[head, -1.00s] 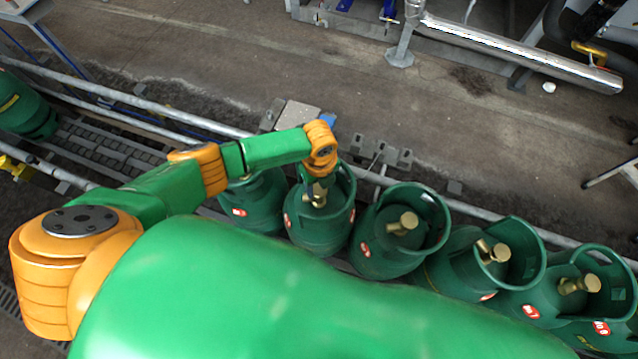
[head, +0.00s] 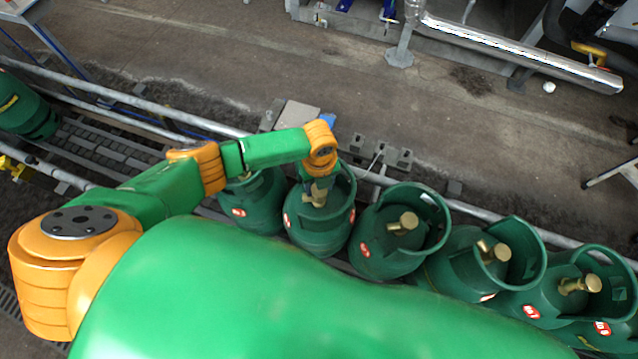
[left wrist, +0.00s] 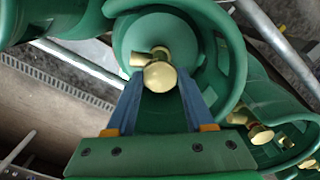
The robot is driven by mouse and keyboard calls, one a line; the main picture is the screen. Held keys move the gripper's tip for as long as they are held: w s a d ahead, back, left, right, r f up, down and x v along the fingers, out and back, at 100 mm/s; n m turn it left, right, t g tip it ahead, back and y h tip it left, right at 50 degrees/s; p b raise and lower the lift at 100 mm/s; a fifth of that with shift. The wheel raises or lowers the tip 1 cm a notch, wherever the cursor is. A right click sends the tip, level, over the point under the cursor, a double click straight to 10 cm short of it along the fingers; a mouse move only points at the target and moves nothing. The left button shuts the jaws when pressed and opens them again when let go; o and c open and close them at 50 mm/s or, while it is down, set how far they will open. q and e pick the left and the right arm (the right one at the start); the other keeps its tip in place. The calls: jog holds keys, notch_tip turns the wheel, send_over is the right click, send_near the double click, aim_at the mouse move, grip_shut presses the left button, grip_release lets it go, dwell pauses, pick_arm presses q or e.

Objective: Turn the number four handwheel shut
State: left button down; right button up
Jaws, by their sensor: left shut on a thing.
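A green gas cylinder (head: 318,238) stands second from the left in the near row, with a brass handwheel (head: 319,199) inside its collar. Its red and white label is too small to read. My left gripper (head: 317,189) reaches down into the collar from above. In the left wrist view, the blue fingers of my left gripper (left wrist: 160,74) are shut on the round brass handwheel (left wrist: 158,78), one on each side. The brass valve body shows behind it. My right gripper is not in view.
Several similar cylinders stand close together, including one at right (head: 402,245) and one partly hidden at left (head: 252,205). The collar (left wrist: 236,60) curves close around the fingers. A metal rail (head: 140,103) runs behind the row.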

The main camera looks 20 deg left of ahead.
pick_arm(q)
jog(key=shift+c, duration=1.4)
grip_release()
jog(key=shift+s, duration=0.1)
notch_tip(320, 180, up, 7)
jog(key=shift+r, duration=0.1)
